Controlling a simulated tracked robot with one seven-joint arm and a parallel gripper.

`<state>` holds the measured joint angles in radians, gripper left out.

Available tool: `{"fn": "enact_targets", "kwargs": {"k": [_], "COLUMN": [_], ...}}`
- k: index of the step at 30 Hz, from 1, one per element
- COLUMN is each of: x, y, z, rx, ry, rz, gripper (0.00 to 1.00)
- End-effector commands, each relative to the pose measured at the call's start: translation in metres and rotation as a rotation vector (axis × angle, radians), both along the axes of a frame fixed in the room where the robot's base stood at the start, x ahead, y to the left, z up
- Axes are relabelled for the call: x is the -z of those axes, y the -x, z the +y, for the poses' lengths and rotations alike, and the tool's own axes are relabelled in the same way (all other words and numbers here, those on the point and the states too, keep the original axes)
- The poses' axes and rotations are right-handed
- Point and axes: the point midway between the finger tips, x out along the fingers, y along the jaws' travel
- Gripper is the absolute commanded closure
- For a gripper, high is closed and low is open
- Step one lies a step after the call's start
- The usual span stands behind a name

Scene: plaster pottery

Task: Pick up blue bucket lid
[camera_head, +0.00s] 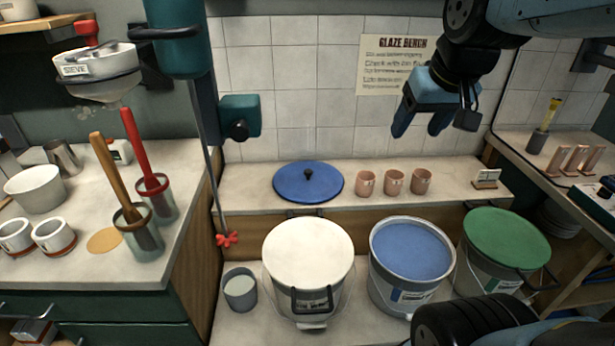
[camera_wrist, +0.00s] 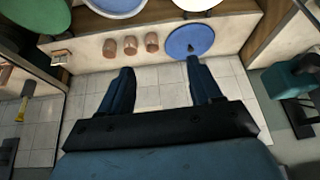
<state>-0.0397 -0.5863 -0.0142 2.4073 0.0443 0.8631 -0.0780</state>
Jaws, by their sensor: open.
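The blue bucket lid (camera_head: 308,182) lies flat on the back shelf against the tiled wall, its dark knob upward. It also shows in the wrist view (camera_wrist: 180,40), beyond the fingers, partly covered by one fingertip. The bucket of blue glaze (camera_head: 412,250) stands uncovered in front of the shelf, right of the white-lidded bucket. My gripper (camera_head: 421,122) is above the shelf, up and to the right of the lid, apart from it. In the wrist view my gripper (camera_wrist: 160,80) has its two fingers wide apart with nothing between them.
Several clay cups (camera_head: 394,182) stand on the shelf just right of the lid. A white-lidded bucket (camera_head: 308,250) and a green-lidded bucket (camera_head: 506,238) stand in front. A small grey pail (camera_head: 240,290) is at left. A glaze sign (camera_head: 385,65) hangs behind my gripper.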

Motion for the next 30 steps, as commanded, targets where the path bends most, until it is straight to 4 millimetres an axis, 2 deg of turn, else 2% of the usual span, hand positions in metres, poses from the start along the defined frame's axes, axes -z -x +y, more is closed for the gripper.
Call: {"fn": "enact_targets", "kwargs": {"k": [1,8,14,23,30], "x": [0.000,0.006,0.023,0.069,0.125], "y": [-0.016,-0.087,-0.148,-0.238,-0.302], "z": [0.004,0.021,0.039,0.070,0.099], "rx": [-0.019,-0.111,-0.186,-0.291,-0.372], "ry": [-0.004,-0.011,-0.011,0.001,0.023], "rz": [0.014,0.046,0.073,0.110,0.137], "gripper": [0.36,0.36,0.36,0.36,0.36]}}
